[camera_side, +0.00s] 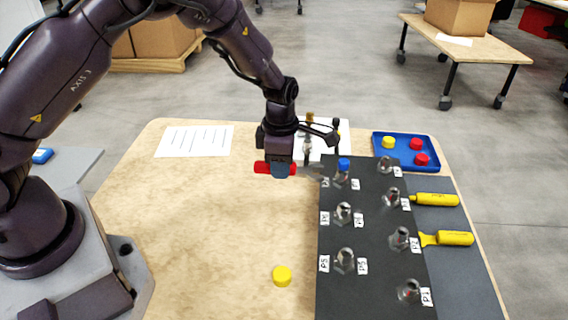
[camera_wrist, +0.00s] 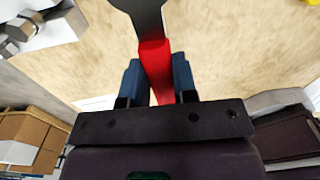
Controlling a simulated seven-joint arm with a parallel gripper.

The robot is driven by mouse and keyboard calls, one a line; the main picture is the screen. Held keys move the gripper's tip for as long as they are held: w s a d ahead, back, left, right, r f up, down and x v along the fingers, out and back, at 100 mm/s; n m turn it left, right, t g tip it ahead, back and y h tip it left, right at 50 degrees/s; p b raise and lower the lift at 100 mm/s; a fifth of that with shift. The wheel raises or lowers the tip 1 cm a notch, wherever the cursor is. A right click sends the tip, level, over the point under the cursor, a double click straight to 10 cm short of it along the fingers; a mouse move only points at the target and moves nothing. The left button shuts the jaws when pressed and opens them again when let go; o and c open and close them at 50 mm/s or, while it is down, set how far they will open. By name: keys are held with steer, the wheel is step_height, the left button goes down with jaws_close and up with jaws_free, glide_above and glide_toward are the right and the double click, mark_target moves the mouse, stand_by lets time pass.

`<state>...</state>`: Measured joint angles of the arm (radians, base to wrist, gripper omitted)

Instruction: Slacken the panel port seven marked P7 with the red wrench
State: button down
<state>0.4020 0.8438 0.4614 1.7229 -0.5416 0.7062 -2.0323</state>
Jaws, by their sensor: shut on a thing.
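The dark panel (camera_side: 375,275) carries two rows of metal ports with white labels. The far-left port (camera_side: 342,178) has a blue cap on top, and its label (camera_side: 355,184) appears to read P7, though small. My gripper (camera_side: 279,172) is shut on the red handle of the red wrench (camera_side: 261,168), left of that port and above the table. The wrench's grey head points right, towards the panel's far-left corner; I cannot tell whether it touches anything. In the wrist view the red handle (camera_wrist: 155,65) lies between my blue fingers (camera_wrist: 156,85), its head cut off by the top edge.
A blue tray (camera_side: 377,150) with yellow and red caps stands behind the panel. Two yellow-handled tools (camera_side: 435,199) lie right of it. A loose yellow cap (camera_side: 282,276) lies on the table (camera_side: 200,230) in front. Paper sheets (camera_side: 194,141) lie at the back. The table's left part is clear.

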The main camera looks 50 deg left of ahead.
steer(key=shift+s+a+r, duration=0.85)
steer(key=shift+a+r, duration=0.05)
steer(key=shift+a, duration=0.05)
step_height(320, 180, up, 7)
